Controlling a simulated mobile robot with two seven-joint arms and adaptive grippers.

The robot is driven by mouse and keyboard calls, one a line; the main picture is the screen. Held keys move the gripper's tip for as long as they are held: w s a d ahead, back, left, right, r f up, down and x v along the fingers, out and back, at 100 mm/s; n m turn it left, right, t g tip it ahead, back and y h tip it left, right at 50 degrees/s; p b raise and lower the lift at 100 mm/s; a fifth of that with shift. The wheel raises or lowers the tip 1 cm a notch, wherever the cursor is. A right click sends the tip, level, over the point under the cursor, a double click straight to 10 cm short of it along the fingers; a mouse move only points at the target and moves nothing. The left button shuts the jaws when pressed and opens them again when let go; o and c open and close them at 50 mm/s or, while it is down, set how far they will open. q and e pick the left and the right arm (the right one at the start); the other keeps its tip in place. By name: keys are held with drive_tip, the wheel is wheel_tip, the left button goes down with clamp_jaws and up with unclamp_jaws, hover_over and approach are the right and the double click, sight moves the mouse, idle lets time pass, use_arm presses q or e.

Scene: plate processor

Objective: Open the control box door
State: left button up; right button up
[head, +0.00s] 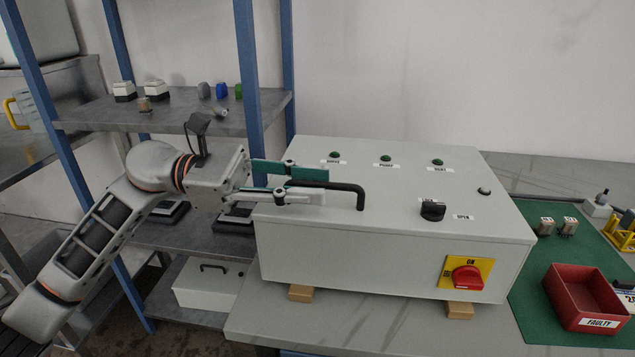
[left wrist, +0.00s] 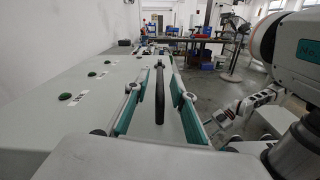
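The grey control box (head: 400,262) lies on the table with its door (head: 390,185) facing up and shut. A black bar handle (head: 360,198) stands on the door's left part; it also shows in the left wrist view (left wrist: 159,95). My left gripper (head: 318,186) is open, its teal-padded fingers on either side of the handle. In the left wrist view gaps show between both fingers and the handle. A black lock knob (head: 432,210) sits between labels near the door's front edge. Part of my right gripper (left wrist: 240,112) shows at the right of the left wrist view; its fingers are unclear.
A red switch (head: 467,278) is on the box's front. Wooden blocks (head: 460,310) support the box. A red "FAULTY" bin (head: 587,298) stands on the green mat (head: 530,318) to the right. A blue-post shelf (head: 247,70) stands behind my left arm.

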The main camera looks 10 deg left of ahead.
use_arm(q)
drive_tip(key=shift+d, duration=0.8)
clamp_jaws()
drive_tip(key=shift+w+r+p, duration=0.1)
drive_tip(key=shift+r+p, duration=0.2)
drive_tip(key=shift+r, duration=0.4)
drive_tip(key=w+r+n+p, duration=0.4)
drive_tip(key=w+r+n, duration=0.3)
drive_tip(key=r, duration=0.6)
drive_tip(key=shift+w+r, duration=0.2)
drive_tip(key=shift+r, duration=0.05)
use_arm(e)
drive_tip(key=shift+s+d+r+h, duration=0.15)
drive_tip(key=shift+s+d+h, duration=0.15)
drive_tip(key=shift+s+d, duration=0.35)
drive_tip(key=shift+w+d, duration=0.15)
drive_tip(key=shift+w, duration=0.05)
